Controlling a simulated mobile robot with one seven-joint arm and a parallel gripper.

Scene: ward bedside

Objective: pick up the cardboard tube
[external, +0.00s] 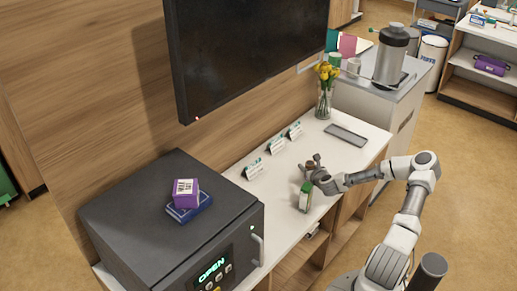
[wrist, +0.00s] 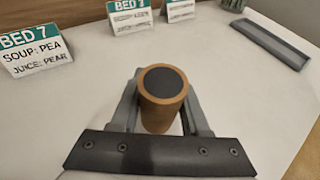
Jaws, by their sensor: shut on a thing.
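The cardboard tube (wrist: 162,98) is a brown cylinder with a dark round end, in the lower middle of the wrist view. My gripper (wrist: 160,108) has one grey finger on each side of it and is shut on it. In the external view the tube shows small and brown (external: 310,165) at my gripper (external: 314,170), over the white counter. Its lower part is hidden by the gripper in the wrist view. I cannot tell whether it touches the counter.
Several bed cards (wrist: 35,45) stand along the wall side of the white counter (external: 270,205). A green and white carton (external: 305,197) stands close to my gripper. A grey tray (external: 346,135) and a flower vase (external: 324,100) are farther back. A dark safe-like box (external: 150,235) fills the near left.

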